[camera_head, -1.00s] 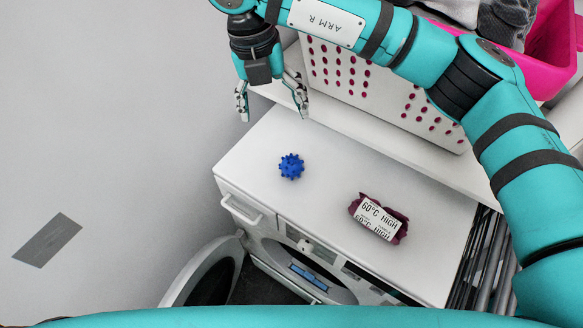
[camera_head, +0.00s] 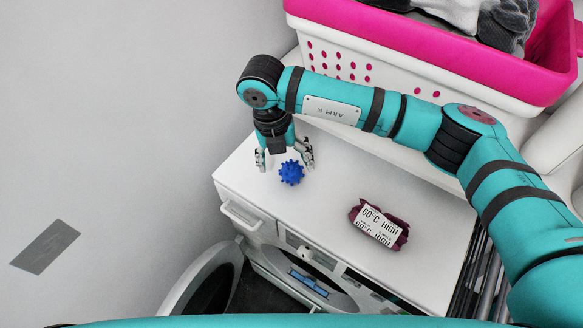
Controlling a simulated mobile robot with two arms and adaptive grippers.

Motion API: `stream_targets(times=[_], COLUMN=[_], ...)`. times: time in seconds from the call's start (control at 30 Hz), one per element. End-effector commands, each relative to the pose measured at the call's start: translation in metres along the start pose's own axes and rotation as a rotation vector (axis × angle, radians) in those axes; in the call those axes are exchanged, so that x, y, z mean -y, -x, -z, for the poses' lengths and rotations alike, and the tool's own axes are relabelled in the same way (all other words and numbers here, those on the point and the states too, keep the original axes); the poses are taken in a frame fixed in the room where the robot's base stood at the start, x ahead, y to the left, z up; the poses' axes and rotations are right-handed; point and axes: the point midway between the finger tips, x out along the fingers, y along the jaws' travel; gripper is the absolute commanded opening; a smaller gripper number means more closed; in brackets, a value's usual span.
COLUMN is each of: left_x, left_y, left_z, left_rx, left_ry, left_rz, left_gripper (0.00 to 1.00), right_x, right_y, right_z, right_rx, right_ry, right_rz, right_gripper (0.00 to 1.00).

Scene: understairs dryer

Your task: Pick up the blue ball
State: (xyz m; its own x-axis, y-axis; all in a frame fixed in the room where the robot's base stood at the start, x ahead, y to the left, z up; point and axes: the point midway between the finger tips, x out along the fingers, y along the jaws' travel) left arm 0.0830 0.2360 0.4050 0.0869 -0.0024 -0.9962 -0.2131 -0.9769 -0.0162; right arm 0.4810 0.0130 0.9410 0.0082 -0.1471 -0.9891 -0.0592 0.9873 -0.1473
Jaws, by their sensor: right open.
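The blue ball (camera_head: 291,172) is small and knobbly and rests on the white top of the dryer (camera_head: 330,222), towards its left side. My right gripper (camera_head: 284,165) points down with its fingers spread. In the picture one finger is left of the ball and the other is at its upper right. I cannot tell the gripper's exact height over the top, or whether it touches the ball. My left gripper is not in view.
A dark red packet with a "60°C HIGH" label (camera_head: 379,224) lies right of the ball. A white and pink laundry basket (camera_head: 420,50) with clothes stands behind. The dryer's round door (camera_head: 208,283) hangs open at the front left.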

Motion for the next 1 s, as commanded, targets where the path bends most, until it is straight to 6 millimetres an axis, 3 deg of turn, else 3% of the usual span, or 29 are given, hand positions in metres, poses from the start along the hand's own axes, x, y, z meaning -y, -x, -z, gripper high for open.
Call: stream_targets(times=[0.17, 0.43, 0.7, 1.0], left_x=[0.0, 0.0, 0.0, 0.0], left_y=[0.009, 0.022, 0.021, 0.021], left_z=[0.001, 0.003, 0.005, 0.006], left_rx=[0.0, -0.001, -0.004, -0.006], left_ry=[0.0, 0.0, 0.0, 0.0], left_rz=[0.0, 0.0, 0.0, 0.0], left_gripper=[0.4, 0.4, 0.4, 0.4], right_x=[0.003, 0.006, 0.006, 0.006], right_y=[-0.012, -0.05, -0.055, -0.054], right_z=[-0.001, -0.003, -0.003, -0.003], right_rx=[-0.003, -0.002, 0.001, 0.001], right_ry=[-0.003, -0.001, 0.0, 0.0], right_rz=[0.001, 0.0, -0.001, -0.001], right_gripper=[0.81, 0.81, 0.81, 0.45])
